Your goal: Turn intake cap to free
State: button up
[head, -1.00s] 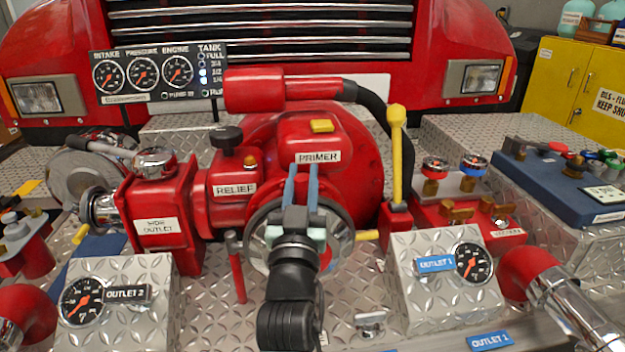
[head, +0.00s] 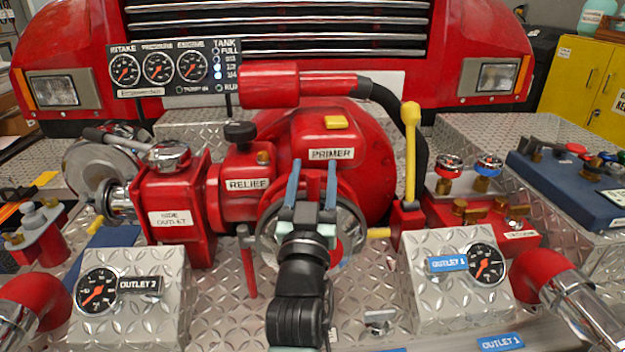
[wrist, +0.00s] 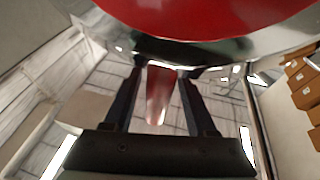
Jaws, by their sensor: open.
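The intake cap looks to be the large round chrome piece (head: 354,236) with red inside it, low on the front of the red pump (head: 372,160). My gripper (head: 313,163) is in front of it, pointing at the pump, its two blue-grey fingers apart. My gripper and forearm hide the cap's middle and lower part. In the wrist view the dark fingers (wrist: 162,70) stand open before a shiny mirror-like surface. A short reddish bar (wrist: 160,94) shows between them; I cannot tell whether they touch it. A red curved surface (wrist: 210,18) fills the top.
The side outlet (head: 178,222) and relief block (head: 243,186) are on the left. A yellow lever (head: 410,150) stands on the right. Gauge boxes for outlet 2 (head: 160,312) and outlet 1 (head: 430,295) flank my arm. A thin red handle (head: 248,268) hangs close left.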

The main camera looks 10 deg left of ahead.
jog(key=b+v, duration=0.3)
jog(key=v, duration=1)
jog(key=shift+b, duration=0.3)
jog(key=s+d+r+m+t+h, duration=0.1)
jog(key=s+d+r+t, duration=0.2)
jog(key=r, duration=0.7)
jog(key=s+d+r+t+h, duration=0.1)
jog(key=s+d+r, duration=0.3)
jog(key=r, duration=0.6)
jog(key=s+d+r+m+t+h, duration=0.1)
jog(key=s+d+r+t, duration=0.2)
jog(key=r, duration=0.8)
notch_tip(320, 180, up, 20)
jog(key=g+p, duration=0.1)
jog(key=p, duration=2)
jog(key=shift+s+a, duration=0.35)
jog(key=shift+s, duration=0.15)
